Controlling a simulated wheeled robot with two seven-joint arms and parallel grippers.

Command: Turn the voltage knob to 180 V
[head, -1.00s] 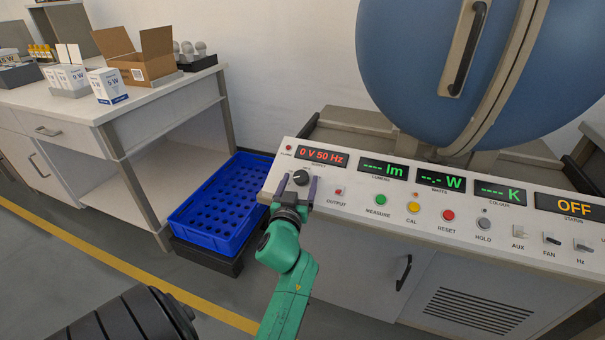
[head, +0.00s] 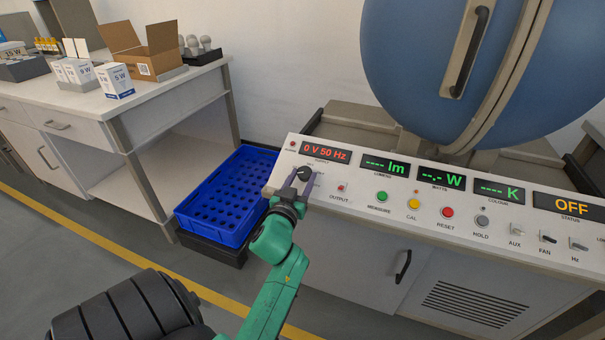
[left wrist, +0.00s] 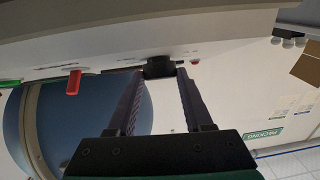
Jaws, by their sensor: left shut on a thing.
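The black voltage knob (head: 304,173) sits near the left end of the sloped white control panel (head: 355,196), below the red display (head: 325,152) that reads 0 V 50 Hz. My left gripper (head: 302,180) is at the knob, its fingers shut on it from both sides. The left wrist view shows the knob (left wrist: 159,67) between the tips of the two dark fingers (left wrist: 160,85). The knob's pointer and scale are too small to read. My right gripper is not in view.
A blue crate (head: 227,195) stands lower left of the panel. A workbench (head: 165,100) with boxes stands at the left; a big blue sphere (head: 415,60) rises behind.

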